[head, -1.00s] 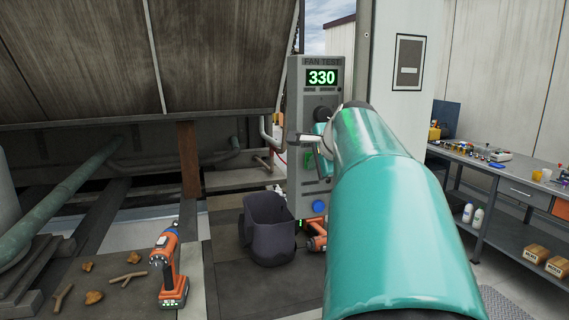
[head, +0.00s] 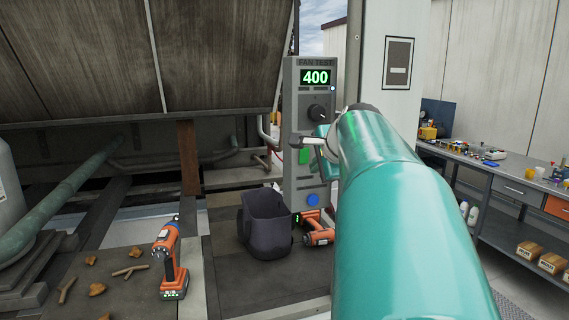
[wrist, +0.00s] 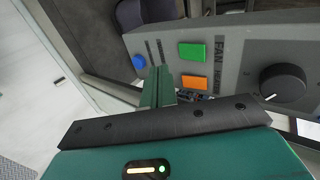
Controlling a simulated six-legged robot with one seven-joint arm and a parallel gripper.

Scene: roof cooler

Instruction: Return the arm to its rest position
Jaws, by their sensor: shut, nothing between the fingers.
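My teal arm reaches up from the bottom right of the head view, and its end is beside the grey fan test panel (head: 295,190). My gripper (wrist: 158,85) shows in the wrist view as green fingers closed together, with nothing between them. In the head view the gripper is small and partly hidden by the arm. The panel's display (head: 315,77) reads 400 in green, with a small lit blue light at its lower right. The black knob (head: 319,112) also shows in the wrist view (wrist: 283,83), apart from the fingers.
Green (wrist: 192,51), orange (wrist: 195,82) and blue (wrist: 139,61) buttons are on the panel. A cluttered workbench (head: 490,172) is at right. A grey post rises beside the panel.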

